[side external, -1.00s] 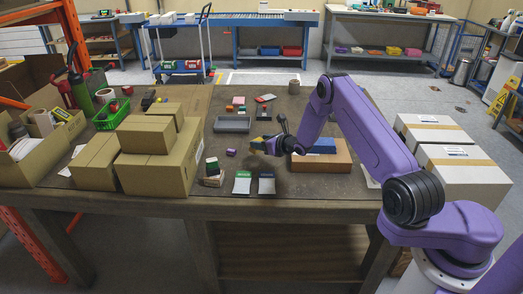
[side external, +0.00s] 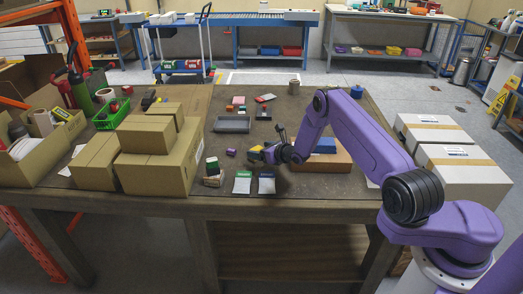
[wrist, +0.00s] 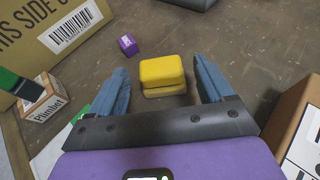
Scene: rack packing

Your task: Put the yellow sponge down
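The yellow sponge (wrist: 163,72) lies between the fingertips of my gripper (wrist: 163,80) in the wrist view, with a narrow gap on either side. My gripper is open around it. In the side view the sponge (side external: 256,149) is a small yellow patch at the end of my gripper (side external: 262,153), low over the middle of the table (side external: 330,187). The gripper partly hides it there, and I cannot tell from that view whether it touches the tabletop.
A small purple block (wrist: 128,45) lies left of the sponge. A cardboard box (wrist: 62,22) and a small labelled box (wrist: 44,100) stand farther left. Another cardboard box (wrist: 300,115) is close on the right. A grey tray (side external: 232,124) lies behind. Bare tabletop surrounds the sponge.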

